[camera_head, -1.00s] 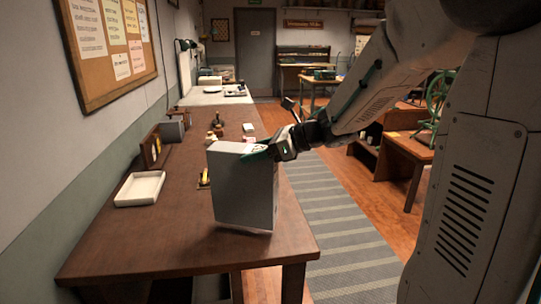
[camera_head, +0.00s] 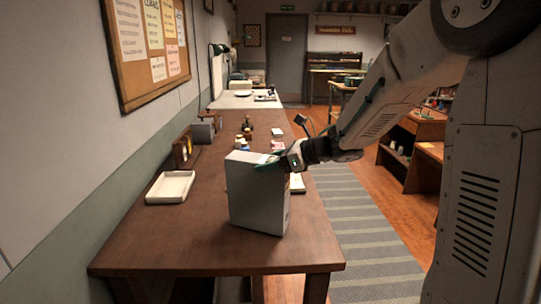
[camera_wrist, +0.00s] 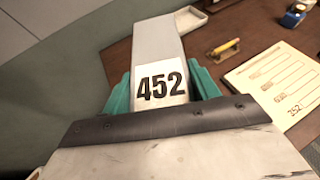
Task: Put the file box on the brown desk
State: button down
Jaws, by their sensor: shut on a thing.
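The file box (camera_head: 255,200) is a tall grey-white box standing upright over the near part of the brown desk (camera_head: 180,242). Its bottom edge appears to meet the desktop; I cannot tell for sure whether it bears on it. My gripper (camera_head: 275,163) has green fingers shut on the box's top right edge. In the wrist view, the green fingers (camera_wrist: 161,90) sit on either side of the file box (camera_wrist: 158,42), which has a white label reading 452. The box's lower part is hidden in the wrist view.
A white tray (camera_head: 170,187) lies on the desk at left. Small bottles (camera_head: 247,130) and a wooden organizer (camera_head: 183,150) stand farther back. In the wrist view, a printed sheet (camera_wrist: 278,82) and a yellow item (camera_wrist: 224,47) lie beside the box. The desk's front left is clear.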

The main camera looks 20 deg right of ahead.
jog(key=shift+f, duration=0.3)
jog(key=shift+c, duration=2)
grip_release()
jog(key=shift+f, duration=0.2)
